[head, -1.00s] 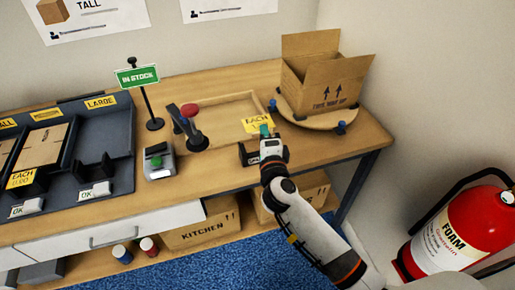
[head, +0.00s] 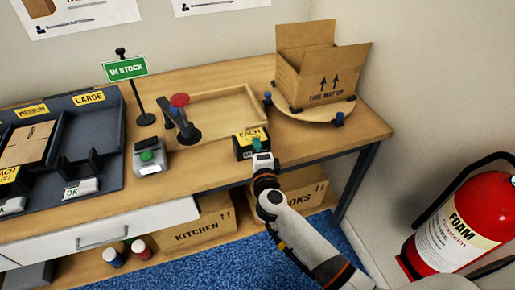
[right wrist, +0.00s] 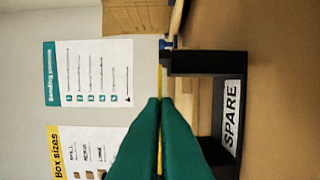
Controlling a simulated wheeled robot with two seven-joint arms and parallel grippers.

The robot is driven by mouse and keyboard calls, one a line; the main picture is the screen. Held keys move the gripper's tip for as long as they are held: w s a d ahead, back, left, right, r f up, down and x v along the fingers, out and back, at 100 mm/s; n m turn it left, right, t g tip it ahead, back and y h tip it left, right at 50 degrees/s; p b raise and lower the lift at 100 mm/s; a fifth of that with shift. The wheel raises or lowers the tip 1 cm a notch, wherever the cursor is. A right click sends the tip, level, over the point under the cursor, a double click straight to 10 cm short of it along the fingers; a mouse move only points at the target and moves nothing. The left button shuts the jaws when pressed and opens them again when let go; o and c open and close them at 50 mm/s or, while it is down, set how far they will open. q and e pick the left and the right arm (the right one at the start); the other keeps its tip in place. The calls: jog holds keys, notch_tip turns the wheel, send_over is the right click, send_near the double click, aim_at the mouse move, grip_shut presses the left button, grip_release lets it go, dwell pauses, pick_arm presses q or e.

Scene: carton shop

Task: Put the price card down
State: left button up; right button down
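The yellow price card (head: 247,136) reads "EACH" and stands upright at the black holder (head: 239,154) near the table's front edge. Its lower part is hidden, and I cannot tell whether it rests on the holder's base. My right gripper (head: 256,147) reaches it from the front. In the right wrist view, the green fingers (right wrist: 160,100) are close together with the card's thin yellow edge (right wrist: 160,84) between them. The holder's label (right wrist: 231,115) reads "SPARE" there. My left gripper is not in view.
Behind the holder lies a shallow wooden tray (head: 238,92). An open carton (head: 322,75) stands on a round turntable (head: 312,117) to the right. A grey device with a green button (head: 151,158) and an "IN STOCK" sign (head: 126,69) stand left.

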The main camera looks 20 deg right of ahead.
jog(key=shift+f, duration=0.1)
jog(key=shift+f, duration=0.3)
jog(key=c, duration=1.7)
grip_release()
jog(key=shift+r, duration=0.1)
jog(key=shift+r, duration=0.3)
jog(key=s+a, duration=0.1)
jog(key=s, duration=1.1)
jog(key=shift+a, duration=0.35)
